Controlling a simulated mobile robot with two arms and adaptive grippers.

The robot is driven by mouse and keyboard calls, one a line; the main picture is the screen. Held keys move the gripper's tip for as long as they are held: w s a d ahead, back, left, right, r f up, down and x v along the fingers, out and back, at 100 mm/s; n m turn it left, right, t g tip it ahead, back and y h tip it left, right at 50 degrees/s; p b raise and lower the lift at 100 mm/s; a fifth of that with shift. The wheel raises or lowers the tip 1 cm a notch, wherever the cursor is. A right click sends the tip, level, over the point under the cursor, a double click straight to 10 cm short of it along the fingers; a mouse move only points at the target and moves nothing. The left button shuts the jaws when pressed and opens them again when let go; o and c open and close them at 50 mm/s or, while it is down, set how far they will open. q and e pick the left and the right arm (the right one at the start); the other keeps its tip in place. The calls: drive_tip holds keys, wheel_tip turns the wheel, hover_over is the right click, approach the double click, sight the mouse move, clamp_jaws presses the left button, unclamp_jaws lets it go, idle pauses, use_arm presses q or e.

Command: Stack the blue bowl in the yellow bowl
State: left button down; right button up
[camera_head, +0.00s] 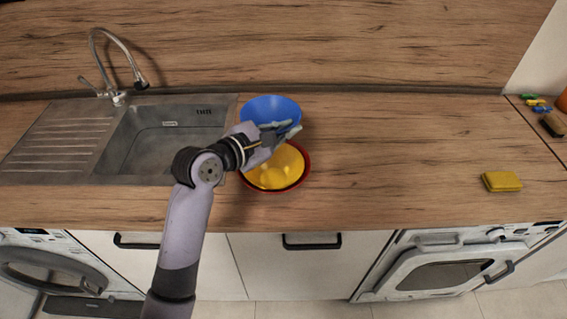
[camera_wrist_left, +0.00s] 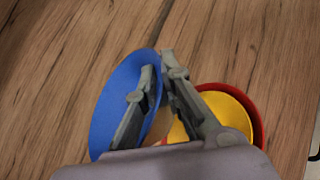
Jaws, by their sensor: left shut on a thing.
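The blue bowl (camera_head: 270,108) is held at its near rim by my left gripper (camera_head: 284,130). It is behind the yellow bowl in the head view and looks raised above the counter. In the left wrist view the blue bowl (camera_wrist_left: 122,98) shows at the left, with the gripper (camera_wrist_left: 160,70) shut on its rim. The yellow bowl (camera_head: 276,172) sits inside a red bowl (camera_head: 304,176) on the counter, just in front of the gripper. The yellow bowl (camera_wrist_left: 229,110) also shows at the right of the left wrist view, partly hidden by a finger. My right gripper is not in view.
A steel sink (camera_head: 160,140) with a tap (camera_head: 118,98) lies to the left. A yellow sponge (camera_head: 501,181) lies on the right side of the wooden counter (camera_head: 400,150). Small coloured items (camera_head: 537,104) lie at the far right.

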use_arm(q)
wheel_tip(320, 180, down, 11)
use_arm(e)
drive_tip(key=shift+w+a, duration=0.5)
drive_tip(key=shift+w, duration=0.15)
use_arm(q)
drive_tip(key=shift+f, duration=0.1)
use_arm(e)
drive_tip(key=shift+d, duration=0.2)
use_arm(q)
drive_tip(key=shift+f, duration=0.5)
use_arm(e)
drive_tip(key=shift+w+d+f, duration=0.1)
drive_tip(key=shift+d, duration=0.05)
